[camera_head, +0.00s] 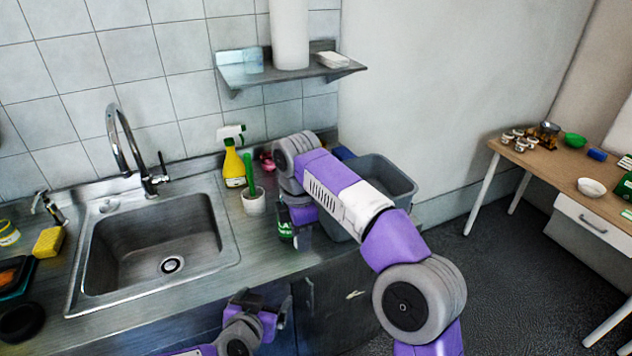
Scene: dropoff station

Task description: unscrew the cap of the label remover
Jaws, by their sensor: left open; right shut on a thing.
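My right gripper (297,222) reaches down over the counter to the right of the white cup and is shut on a small dark bottle with green on it (286,231). The bottle appears to be the label remover; most of it is hidden by my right gripper and arm, and its cap cannot be made out. My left gripper (262,303) is open and empty in front of the counter's front edge, lower in view and apart from the bottle.
A sink (155,245) with a tap fills the counter's left part. A yellow spray bottle (234,167) and a white cup with a green brush (254,203) stand left of my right gripper. A grey bin (385,172) is behind my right arm. A wooden table (540,170) stands at the right.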

